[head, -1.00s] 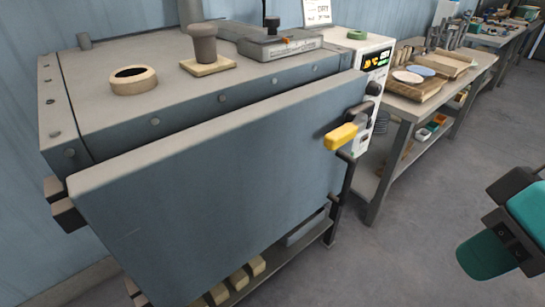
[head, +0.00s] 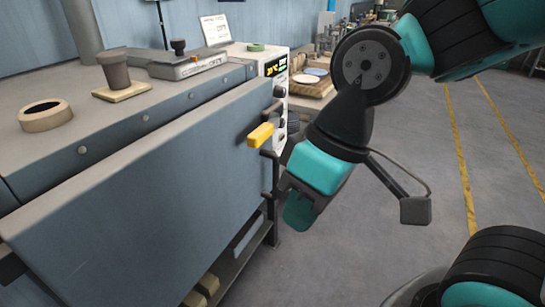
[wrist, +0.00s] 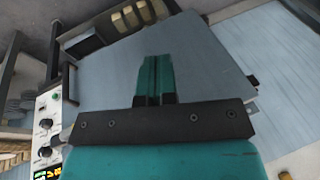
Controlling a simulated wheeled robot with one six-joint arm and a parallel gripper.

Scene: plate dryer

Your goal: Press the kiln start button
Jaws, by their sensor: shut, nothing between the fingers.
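The kiln (head: 130,185) is a large blue-grey box with a door across its front and a yellow handle (head: 261,135). Its white control panel (head: 283,110) is on the right side, with a lit display (head: 276,67) and dark knobs. My gripper (head: 299,212) has teal fingers, is shut and empty, and hangs in front of the door's right end, right of and below the yellow handle. In the wrist view its fingertips (wrist: 156,60) lie before the blue-grey door.
On the kiln top stand a ring (head: 45,115), a brown pot (head: 115,72) on a tile and a grey device (head: 185,62). A workbench with plates (head: 312,75) is behind the panel. Kiln-stand bars are below the door. Open floor with yellow lines lies right.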

